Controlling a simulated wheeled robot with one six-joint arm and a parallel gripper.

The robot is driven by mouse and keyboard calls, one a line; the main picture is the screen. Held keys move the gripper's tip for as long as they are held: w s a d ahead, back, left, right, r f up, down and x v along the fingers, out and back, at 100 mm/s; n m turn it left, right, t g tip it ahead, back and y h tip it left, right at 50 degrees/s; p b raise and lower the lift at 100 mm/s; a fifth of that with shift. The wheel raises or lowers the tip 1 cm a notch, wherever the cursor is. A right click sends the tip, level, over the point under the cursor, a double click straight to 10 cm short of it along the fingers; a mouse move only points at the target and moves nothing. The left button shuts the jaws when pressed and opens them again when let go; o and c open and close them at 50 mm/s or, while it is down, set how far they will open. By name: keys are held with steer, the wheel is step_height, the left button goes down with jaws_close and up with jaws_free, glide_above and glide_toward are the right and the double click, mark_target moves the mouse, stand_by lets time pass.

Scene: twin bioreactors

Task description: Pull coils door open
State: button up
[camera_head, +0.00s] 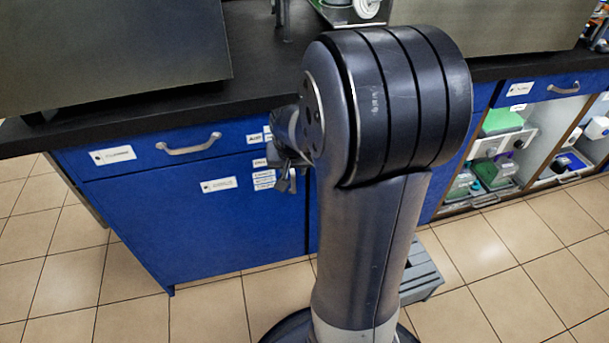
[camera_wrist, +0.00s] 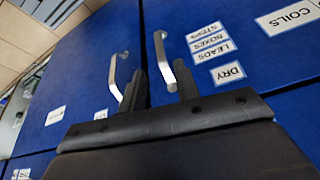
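The coils door (camera_head: 150,220) is a blue cabinet door below the counter, and it looks shut. In the wrist view, the coils door (camera_wrist: 260,70) fills the right side and carries a "COILS" label (camera_wrist: 293,18). Its silver bar handle (camera_wrist: 161,50) stands near the seam between two doors. My gripper (camera_wrist: 160,82) is open, with one dark finger on each side of the lower end of this handle. I cannot tell whether the fingers touch it. In the head view, my gripper (camera_head: 285,178) is at the door's right edge, partly hidden by my arm.
The neighbouring blue door has a second silver handle (camera_wrist: 117,78), just left of my gripper in the wrist view. A drawer handle (camera_head: 188,146) sits above the coils door. The dark counter (camera_head: 130,118) overhangs. The tiled floor (camera_head: 110,290) before the door is clear.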

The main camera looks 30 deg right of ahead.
mark_target(293, 180)
steer(key=b+x, duration=0.2)
steer(key=x, duration=0.7)
steer(key=shift+f+b, duration=0.15)
steer(key=shift+b, duration=0.25)
steer(key=shift+c, duration=0.2)
jaws_close()
